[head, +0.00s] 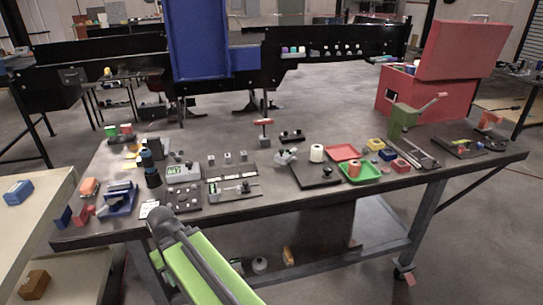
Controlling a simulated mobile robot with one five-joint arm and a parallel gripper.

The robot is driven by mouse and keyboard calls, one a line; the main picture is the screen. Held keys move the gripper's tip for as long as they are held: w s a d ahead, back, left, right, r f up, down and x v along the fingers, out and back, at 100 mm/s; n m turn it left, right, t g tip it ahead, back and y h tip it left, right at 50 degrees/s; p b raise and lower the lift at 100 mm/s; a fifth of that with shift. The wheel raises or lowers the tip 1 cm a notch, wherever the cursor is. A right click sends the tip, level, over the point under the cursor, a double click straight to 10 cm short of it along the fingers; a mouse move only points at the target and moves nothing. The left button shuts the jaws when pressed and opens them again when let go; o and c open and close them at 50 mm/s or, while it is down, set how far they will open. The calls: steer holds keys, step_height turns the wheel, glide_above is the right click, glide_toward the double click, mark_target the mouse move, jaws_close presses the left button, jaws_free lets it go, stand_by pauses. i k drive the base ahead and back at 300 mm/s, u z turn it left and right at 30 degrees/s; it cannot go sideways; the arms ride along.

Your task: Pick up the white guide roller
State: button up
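A small white cylinder (316,153), which looks like the white guide roller, stands upright on the black workbench (240,206). It is right of the bench's middle, at the back edge of a dark plate (318,179) and left of a red tray. Nothing covers it. My green and dark-grey arm rises from the bottom of the head view to the bench's front edge, left of and well short of the cylinder. No gripper fingers show.
Red tray (343,152) and green tray (360,178) lie right of the cylinder. A grey fixture (285,156) stands close on its left. A green vise-like tool (405,117) and a red box (400,95) are farther right. Small parts crowd the bench's left half.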

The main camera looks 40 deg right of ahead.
mark_target(317, 150)
steer(key=u, duration=1.3)
steer(key=k, duration=0.15)
steer(key=u, duration=1.35)
steer(key=k, duration=2.05)
steer(key=z, duration=1.35)
steer(key=i, duration=1)
steer(key=u, duration=0.1)
